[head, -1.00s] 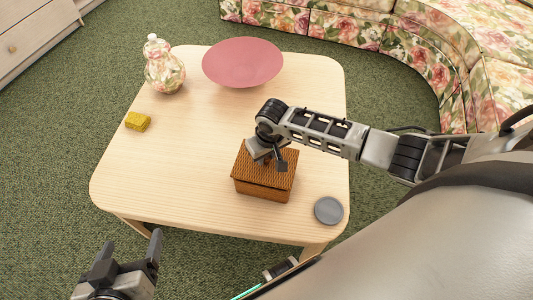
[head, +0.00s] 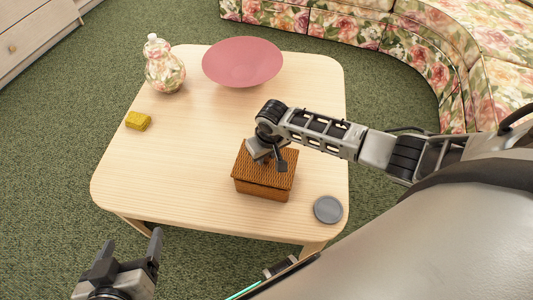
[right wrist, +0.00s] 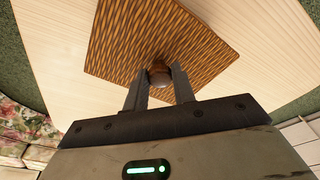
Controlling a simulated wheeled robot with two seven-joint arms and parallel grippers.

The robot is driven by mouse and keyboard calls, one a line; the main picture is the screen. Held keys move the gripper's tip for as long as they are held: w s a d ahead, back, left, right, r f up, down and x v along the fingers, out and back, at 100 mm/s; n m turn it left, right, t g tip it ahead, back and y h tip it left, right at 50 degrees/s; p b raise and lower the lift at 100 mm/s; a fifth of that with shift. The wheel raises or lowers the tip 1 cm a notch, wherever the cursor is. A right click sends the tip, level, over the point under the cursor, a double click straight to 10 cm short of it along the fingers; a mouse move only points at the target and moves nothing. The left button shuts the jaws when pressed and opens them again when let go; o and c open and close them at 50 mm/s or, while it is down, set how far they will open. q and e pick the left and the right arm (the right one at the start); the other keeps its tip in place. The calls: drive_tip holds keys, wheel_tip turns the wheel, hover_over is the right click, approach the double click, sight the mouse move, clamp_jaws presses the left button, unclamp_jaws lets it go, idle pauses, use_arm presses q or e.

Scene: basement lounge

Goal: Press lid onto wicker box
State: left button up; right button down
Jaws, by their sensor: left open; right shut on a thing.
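My right gripper (head: 268,158) is over the lid, coming in from the right. In the right wrist view, my right gripper (right wrist: 159,88) is shut on the lid's round brown knob (right wrist: 160,74), and the woven lid (right wrist: 130,50) spreads beneath it. Whether a thin gap is left under the lid, I cannot tell. My left gripper (head: 128,262) is open and empty, off the table's front left corner.
The pale wooden table (head: 180,160) also holds a pink bowl (head: 243,62), a floral jar (head: 165,70), a yellow sponge (head: 138,121) and a grey disc (head: 328,209) close to the box's right. A floral sofa (head: 350,30) is behind. The table's left half is mostly clear.

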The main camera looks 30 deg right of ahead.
drive_tip(key=shift+f, duration=0.75)
idle(0.8)
idle(0.9)
drive_tip(key=c, duration=0.6)
unclamp_jaws()
drive_tip(key=shift+f, duration=0.1)
